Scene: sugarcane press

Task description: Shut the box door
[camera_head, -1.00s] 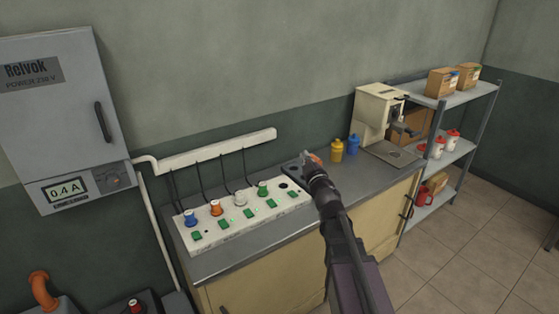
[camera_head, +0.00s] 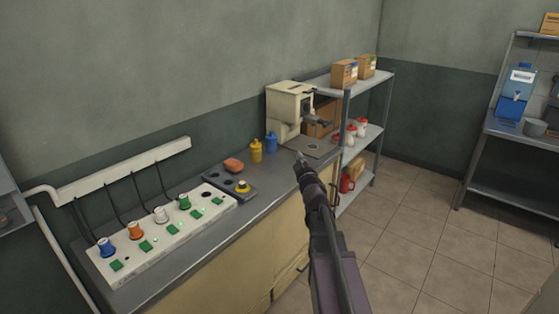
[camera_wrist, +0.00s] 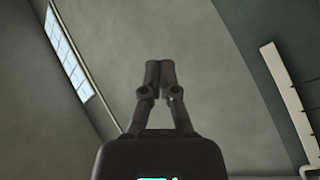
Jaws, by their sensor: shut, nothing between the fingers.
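The grey wall box (camera_head: 12,205) shows only its lower right corner at the left edge of the head view. Its door is almost wholly out of frame, so I cannot tell its state now. My gripper (camera_head: 300,158) is far to the right of it, above the counter in front of the cream press. In the wrist view my gripper (camera_wrist: 160,70) is shut and empty, with the fingertips together against a bare wall. The box is not in the wrist view.
A white power strip (camera_head: 165,232) with several coloured plugs lies on the grey counter (camera_head: 262,205). Yellow (camera_head: 256,150) and blue bottles (camera_head: 271,143) stand by the cream press (camera_head: 290,108). Metal shelves (camera_head: 385,110) stand beyond. Tiled floor at right is clear.

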